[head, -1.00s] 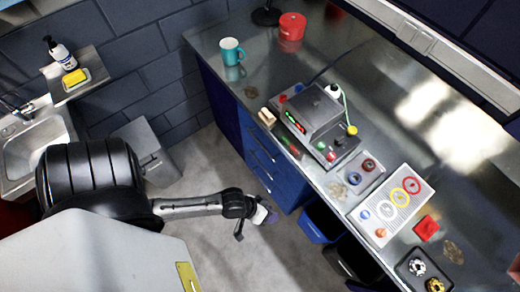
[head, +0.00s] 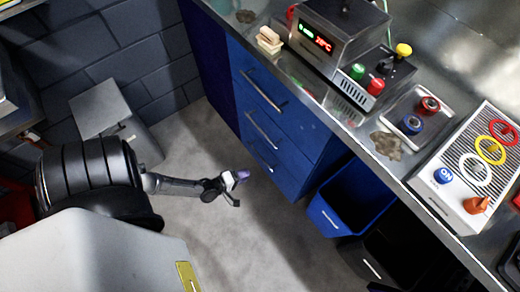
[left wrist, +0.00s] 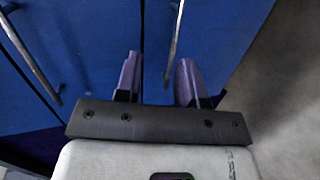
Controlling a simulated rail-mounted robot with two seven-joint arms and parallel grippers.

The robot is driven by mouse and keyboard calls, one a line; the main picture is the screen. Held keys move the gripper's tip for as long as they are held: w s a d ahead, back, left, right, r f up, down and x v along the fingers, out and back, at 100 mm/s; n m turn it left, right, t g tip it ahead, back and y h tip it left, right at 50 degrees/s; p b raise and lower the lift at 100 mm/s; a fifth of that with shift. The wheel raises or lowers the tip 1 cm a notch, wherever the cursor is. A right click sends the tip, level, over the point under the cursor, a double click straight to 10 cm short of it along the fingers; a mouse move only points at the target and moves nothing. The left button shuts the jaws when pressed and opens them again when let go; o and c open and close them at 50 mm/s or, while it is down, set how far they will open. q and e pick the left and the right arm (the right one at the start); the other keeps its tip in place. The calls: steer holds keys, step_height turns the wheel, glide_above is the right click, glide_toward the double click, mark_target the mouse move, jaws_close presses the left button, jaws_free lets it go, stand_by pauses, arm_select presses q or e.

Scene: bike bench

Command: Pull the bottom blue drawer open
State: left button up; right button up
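The blue drawer cabinet stands under the bench, and its bottom drawer (head: 287,180) looks flush and shut. The bottom drawer's bar handle (head: 262,157) also shows in the left wrist view (left wrist: 175,40). My left gripper (head: 238,178) is in front of the low part of the cabinet. In the left wrist view my left gripper (left wrist: 158,68) has its two purple fingers apart with nothing held. The handle lies ahead, between the finger directions and nearer the right finger. I cannot tell the remaining distance to it. My right gripper is not in view.
The middle handle (head: 263,130) and top handle (head: 264,90) are above. A blue bin (head: 335,212) stands right of the cabinet. A grey bin (head: 103,108) is by the wall. The floor (head: 225,240) before the drawers is clear.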

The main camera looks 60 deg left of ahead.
arm_select(q)
steer(key=n+y+b, duration=0.2)
steer(key=b, duration=0.1)
glide_toward(260, 156)
steer(key=shift+t, duration=0.5)
steer(key=shift+f+b+x, duration=0.25)
steer(key=shift+b+x, duration=0.7)
steer(key=shift+x, duration=0.75)
steer(key=shift+f+b+x, duration=0.2)
steer(key=shift+b+x, duration=0.7)
steer(key=shift+x, duration=0.8)
steer(key=shift+f+b+x, duration=0.25)
steer(key=shift+b+x, duration=0.7)
steer(key=shift+x, duration=0.75)
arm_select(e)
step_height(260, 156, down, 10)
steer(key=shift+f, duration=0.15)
arm_select(q)
steer(key=shift+s, duration=0.2)
jaws_close()
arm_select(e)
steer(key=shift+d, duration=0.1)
